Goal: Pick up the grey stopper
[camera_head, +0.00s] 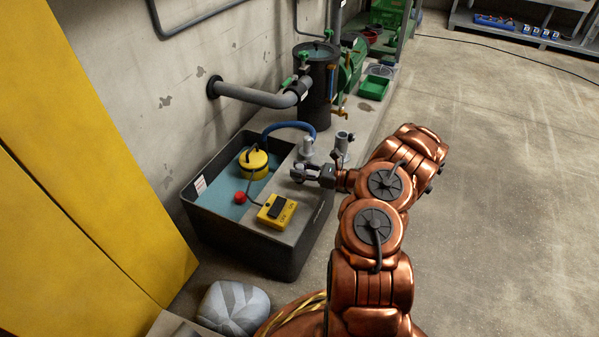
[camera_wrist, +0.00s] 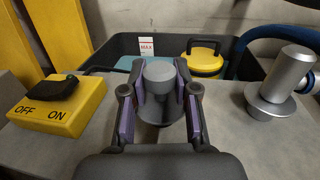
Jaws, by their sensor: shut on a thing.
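The grey stopper (camera_wrist: 158,73) is a round knob with a wider disc below it, upright in the middle of the wrist view. My gripper (camera_wrist: 157,92) has its two purple-lined fingers closed on either side of the knob. In the head view my gripper (camera_head: 304,173) is over the grey top beside the dark tank, and the stopper is largely hidden by the fingers there. I cannot tell whether the stopper's base touches the surface.
A silver fitting (camera_wrist: 286,80) stands close on the right. A yellow OFF/ON switch box (camera_head: 276,210) is on the left in the wrist view. A dark tank (camera_head: 232,228) holds blue-green water and a yellow pump (camera_head: 253,164). Open floor lies right of my arm.

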